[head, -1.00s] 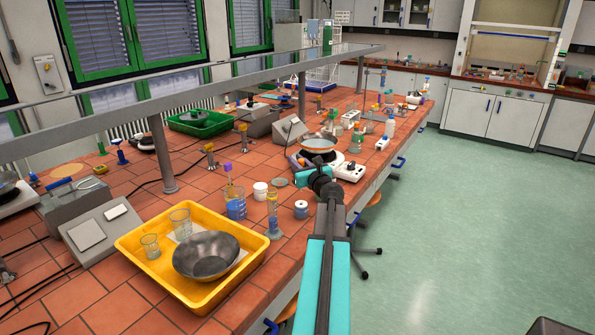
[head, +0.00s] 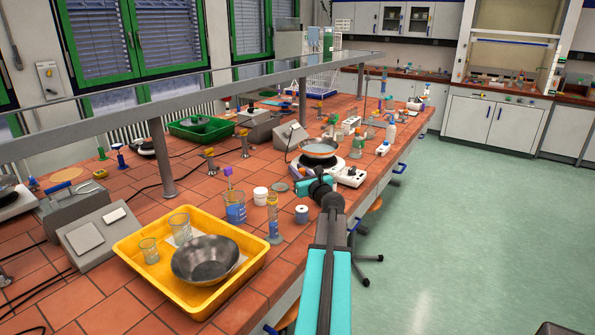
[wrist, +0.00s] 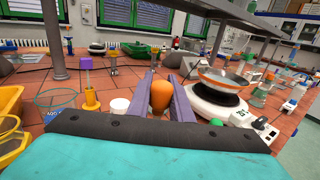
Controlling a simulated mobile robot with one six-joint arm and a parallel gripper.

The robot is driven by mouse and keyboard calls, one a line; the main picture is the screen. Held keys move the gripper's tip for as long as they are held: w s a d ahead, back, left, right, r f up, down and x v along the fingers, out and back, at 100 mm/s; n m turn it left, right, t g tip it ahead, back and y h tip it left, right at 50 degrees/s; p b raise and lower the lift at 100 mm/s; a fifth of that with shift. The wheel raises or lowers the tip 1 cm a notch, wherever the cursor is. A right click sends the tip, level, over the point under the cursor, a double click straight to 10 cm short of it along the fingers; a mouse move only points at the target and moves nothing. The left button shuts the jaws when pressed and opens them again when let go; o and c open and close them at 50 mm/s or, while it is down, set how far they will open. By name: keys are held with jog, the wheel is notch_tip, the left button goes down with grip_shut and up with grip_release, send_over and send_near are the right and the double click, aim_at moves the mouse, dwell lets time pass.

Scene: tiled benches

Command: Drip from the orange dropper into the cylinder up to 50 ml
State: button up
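In the wrist view, the orange bulb of the dropper (wrist: 159,95) sits between the two grey fingers of my gripper (wrist: 158,94), which are closed against its sides. The rest of the dropper is hidden below the bulb.
A yellow tray (head: 148,278) with a metal bowl (head: 205,262) and glass beakers is at front left. A white jar (head: 260,196) and a small blue-white pot (head: 301,214) stand near the cylinder. A hotplate carrying a pan (head: 319,148) is beyond my wrist. A shelf post (head: 162,160) rises behind.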

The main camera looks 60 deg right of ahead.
jog(key=shift+f+b, duration=0.75)
jog(key=shift+f, duration=0.45)
dwell(0.5)
jog(key=shift+f+b, duration=2.05)
jog(key=shift+f, duration=0.55)
grip_shut()
grip_release()
jog(key=shift+r, duration=0.1)
